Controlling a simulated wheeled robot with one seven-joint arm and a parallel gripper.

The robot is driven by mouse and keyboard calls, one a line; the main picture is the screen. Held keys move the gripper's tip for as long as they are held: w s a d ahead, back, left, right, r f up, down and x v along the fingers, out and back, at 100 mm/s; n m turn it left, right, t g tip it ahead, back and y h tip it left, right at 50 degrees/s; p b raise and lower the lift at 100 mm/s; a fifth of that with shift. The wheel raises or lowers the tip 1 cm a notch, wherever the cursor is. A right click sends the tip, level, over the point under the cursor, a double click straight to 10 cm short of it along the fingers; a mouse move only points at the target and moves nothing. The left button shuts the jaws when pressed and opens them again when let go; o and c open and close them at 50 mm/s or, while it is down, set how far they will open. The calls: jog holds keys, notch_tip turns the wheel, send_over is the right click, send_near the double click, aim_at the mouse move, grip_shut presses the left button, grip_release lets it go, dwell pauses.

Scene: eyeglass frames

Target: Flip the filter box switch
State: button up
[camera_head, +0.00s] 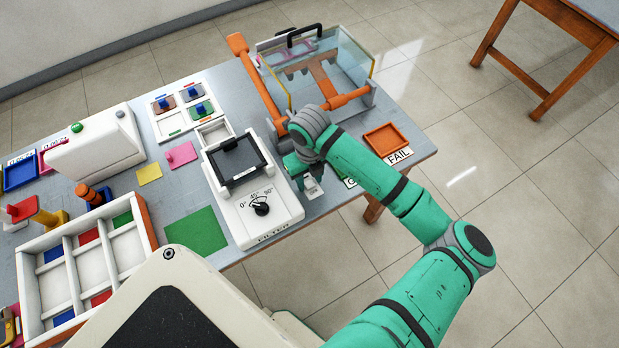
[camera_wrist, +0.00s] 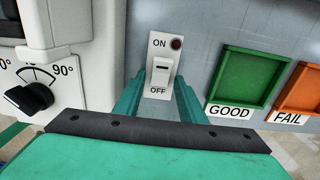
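The filter box (camera_head: 277,222) is white with a dark window and a dial (camera_head: 261,206) marked 0°, 45° and 90°; the dial also shows in the wrist view (camera_wrist: 32,97). The white rocker switch (camera_wrist: 160,74) sits on a plate marked ON at the top and OFF at the bottom, right of the box. Its small round lamp (camera_wrist: 176,44) is dark red. My gripper (camera_wrist: 159,95) is open, with one green finger on each side of the switch plate and nothing held. I cannot tell whether the fingers touch the plate. In the head view my arm hides most of the switch.
A green GOOD tray (camera_wrist: 250,79) and an orange FAIL tray (camera_head: 385,139) lie right of the switch. A clear-walled case (camera_head: 345,75) with an orange lever stands behind my gripper. A green mat (camera_head: 196,232) and a compartment tray (camera_head: 146,222) are to the left.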

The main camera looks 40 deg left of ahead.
jog(key=c, duration=0.7)
jog(key=shift+w+a+r+g+h, duration=0.1)
jog(key=shift+a+g+h, duration=0.2)
jog(key=shift+h, duration=0.55)
jog(key=shift+w+a+f+g+h, duration=0.15)
jog(key=shift+g+h, duration=0.2)
jog(key=shift+h, duration=0.45)
jog(key=shift+w+a+r+g+h, duration=0.15)
jog(key=shift+a+g+h, duration=0.15)
jog(key=shift+h, duration=0.55)
jog(key=shift+c, duration=0.2)
jog(key=shift+s, duration=0.1)
jog(key=o, duration=1.1)
jog(key=shift+c, duration=0.2)
jog(key=v, duration=1.1)
